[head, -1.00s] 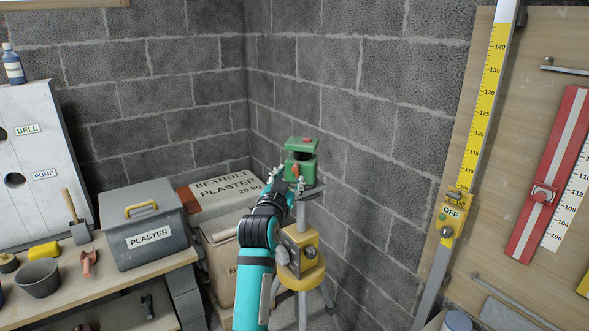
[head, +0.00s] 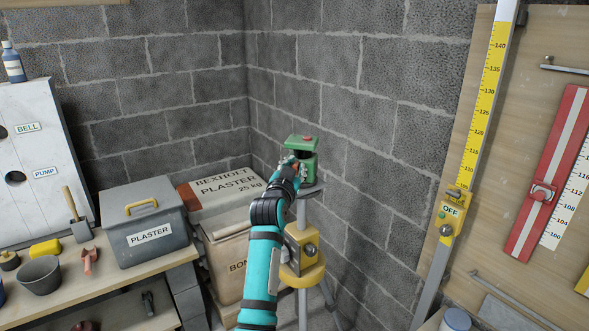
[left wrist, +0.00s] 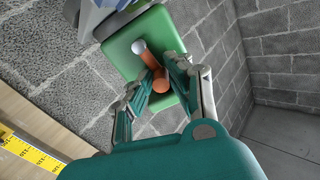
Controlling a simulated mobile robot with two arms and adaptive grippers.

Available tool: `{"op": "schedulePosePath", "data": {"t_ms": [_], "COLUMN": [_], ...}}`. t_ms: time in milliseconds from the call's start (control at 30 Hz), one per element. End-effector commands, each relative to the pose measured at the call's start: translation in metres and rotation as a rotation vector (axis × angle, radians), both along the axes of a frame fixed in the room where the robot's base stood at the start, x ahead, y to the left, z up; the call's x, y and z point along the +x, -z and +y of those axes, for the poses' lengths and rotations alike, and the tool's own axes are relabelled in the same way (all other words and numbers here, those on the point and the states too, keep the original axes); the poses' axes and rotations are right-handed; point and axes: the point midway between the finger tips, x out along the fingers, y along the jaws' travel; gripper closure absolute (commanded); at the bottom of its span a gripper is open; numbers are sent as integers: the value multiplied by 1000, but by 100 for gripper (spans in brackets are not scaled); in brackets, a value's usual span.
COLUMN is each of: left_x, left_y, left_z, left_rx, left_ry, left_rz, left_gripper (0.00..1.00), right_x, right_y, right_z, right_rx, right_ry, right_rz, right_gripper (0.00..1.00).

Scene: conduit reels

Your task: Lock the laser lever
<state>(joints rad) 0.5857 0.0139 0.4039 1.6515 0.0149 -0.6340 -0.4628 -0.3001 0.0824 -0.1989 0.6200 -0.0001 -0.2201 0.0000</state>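The green laser (head: 302,160) stands on top of a tripod in the corner; its dark middle shows below a green cap with a small red knob. In the left wrist view its green face (left wrist: 177,38) carries the orange lever (left wrist: 151,62), which has a pale round end. My left gripper (left wrist: 158,68) is at this lever, with one finger on each side and the tips drawn in close to it; it appears shut on the lever. In the head view my left gripper (head: 292,166) hides the lever and part of the laser. My right gripper is not in view.
The tripod's yellow collar (head: 303,275) is partly behind my arm. Block walls close in behind the laser. A yellow staff (head: 485,110) and board stand right. Plaster sacks (head: 228,185), a grey plaster box (head: 145,222) and the workbench (head: 130,285) are left.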

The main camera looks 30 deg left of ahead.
Motion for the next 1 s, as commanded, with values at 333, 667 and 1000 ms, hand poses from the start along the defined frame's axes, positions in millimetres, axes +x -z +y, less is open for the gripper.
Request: {"op": "schedulePosePath", "data": {"t_ms": [333,667,1000], "left_x": [0,-1,-2], "left_y": [1,1,0], "left_z": [1,2,5], "left_rx": [0,-9,-92], "left_ry": [-2,-3,-4], "left_rz": [1,-1,-29], "left_gripper": [100,100,100], "right_x": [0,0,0], "right_y": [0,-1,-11], "right_z": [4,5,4], "right_rx": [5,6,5], "right_ry": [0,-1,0], "right_rz": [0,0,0], "right_gripper": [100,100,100]}}
